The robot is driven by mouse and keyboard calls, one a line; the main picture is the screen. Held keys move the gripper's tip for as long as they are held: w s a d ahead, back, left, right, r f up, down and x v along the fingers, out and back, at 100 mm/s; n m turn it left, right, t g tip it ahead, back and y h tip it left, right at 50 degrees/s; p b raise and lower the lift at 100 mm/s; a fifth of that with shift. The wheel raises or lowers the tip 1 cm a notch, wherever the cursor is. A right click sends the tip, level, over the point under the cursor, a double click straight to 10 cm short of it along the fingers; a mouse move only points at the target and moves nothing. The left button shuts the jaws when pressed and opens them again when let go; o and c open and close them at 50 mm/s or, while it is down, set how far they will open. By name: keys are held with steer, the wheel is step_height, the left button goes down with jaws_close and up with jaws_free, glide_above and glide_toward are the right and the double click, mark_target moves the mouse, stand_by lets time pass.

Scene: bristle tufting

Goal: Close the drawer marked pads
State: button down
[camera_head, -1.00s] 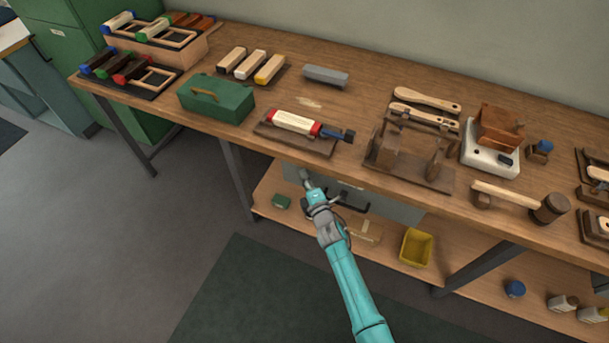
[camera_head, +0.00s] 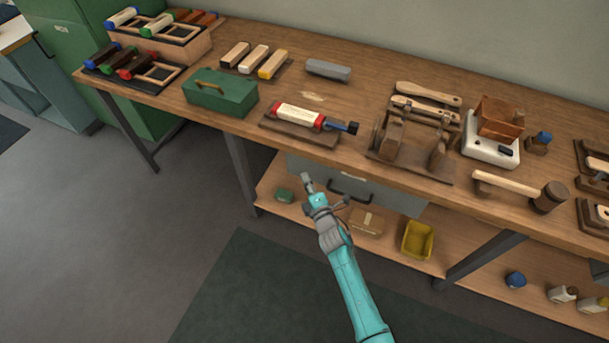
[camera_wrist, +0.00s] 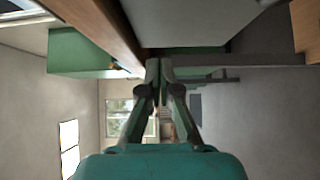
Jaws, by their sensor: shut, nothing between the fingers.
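A drawer with a grey front (camera_head: 393,201) sits under the front edge of the workbench, with a dark bar handle (camera_head: 350,196) and a small pale label (camera_head: 353,177). The label is too small to read. No drawer interior shows, and I cannot tell whether a small gap remains. My gripper (camera_head: 307,179) is in front of the drawer's left part, left of the handle. Its fingers look together and empty in the wrist view (camera_wrist: 160,72). Contact with the drawer front cannot be told.
The wooden workbench (camera_head: 340,90) above holds a green box (camera_head: 221,92), a red-and-cream tool and a mallet (camera_head: 520,190). A lower shelf holds a yellow bin (camera_head: 418,240) and a cardboard box (camera_head: 367,221). The floor in front is clear.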

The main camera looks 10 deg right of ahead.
steer(key=s+d, duration=0.1)
steer(key=s, duration=0.7)
steer(key=shift+s, duration=0.3)
steer(key=s+d+r+m+g+h, duration=0.2)
steer(key=s+m, duration=0.8)
steer(key=s, duration=1.6)
steer(key=s+d+r+m+g, duration=0.1)
steer(key=s+d+r+m, duration=0.1)
steer(key=s+r+m, duration=0.7)
steer(key=s+r, duration=0.7)
steer(key=s, duration=0.2)
steer(key=shift+d+r+m+h, duration=0.2)
steer(key=shift+r+m+h, duration=0.05)
steer(key=shift+m+h, duration=0.15)
